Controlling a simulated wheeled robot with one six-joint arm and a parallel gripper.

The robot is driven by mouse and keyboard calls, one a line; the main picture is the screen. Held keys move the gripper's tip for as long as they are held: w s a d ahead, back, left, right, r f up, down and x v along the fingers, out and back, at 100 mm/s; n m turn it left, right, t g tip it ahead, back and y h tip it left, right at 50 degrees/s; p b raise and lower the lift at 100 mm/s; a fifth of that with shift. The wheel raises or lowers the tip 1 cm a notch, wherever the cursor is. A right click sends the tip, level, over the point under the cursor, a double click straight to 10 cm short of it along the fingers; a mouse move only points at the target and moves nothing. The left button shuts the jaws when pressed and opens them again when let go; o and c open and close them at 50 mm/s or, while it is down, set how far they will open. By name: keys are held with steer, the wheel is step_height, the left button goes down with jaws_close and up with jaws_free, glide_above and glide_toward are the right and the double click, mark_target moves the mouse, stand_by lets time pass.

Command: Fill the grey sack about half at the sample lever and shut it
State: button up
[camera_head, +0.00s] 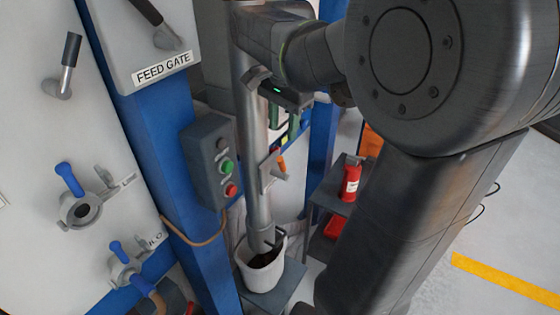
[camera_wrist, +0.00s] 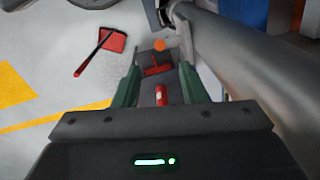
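My gripper (camera_wrist: 160,82) is open, its two green-padded fingers apart, with nothing held between them. In the head view it (camera_head: 282,125) is beside the upright metal pipe, below my wrist. An orange-tipped lever (camera_head: 282,166) sticks out from the pipe lower down. Its orange tip (camera_wrist: 159,44) shows beyond the fingers in the wrist view; I cannot read any label on it. A pale open-topped container (camera_head: 262,273) stands under the pipe's lower end with dark material inside. I cannot tell whether it is the grey sack. No other sack is clearly visible.
A grey button box (camera_head: 208,160) is on the blue post left of the pipe. Blue-handled levers (camera_head: 70,180) are on the white panel. A red extinguisher (camera_head: 351,182) stands on a grey shelf at right. A red dustpan (camera_wrist: 112,41) lies on the floor.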

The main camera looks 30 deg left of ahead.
mark_target(280, 160)
steer(key=f, duration=1)
steer(key=shift+w+a+f+p, duration=0.1)
steer(key=shift+a+f+p, duration=0.25)
jaws_close()
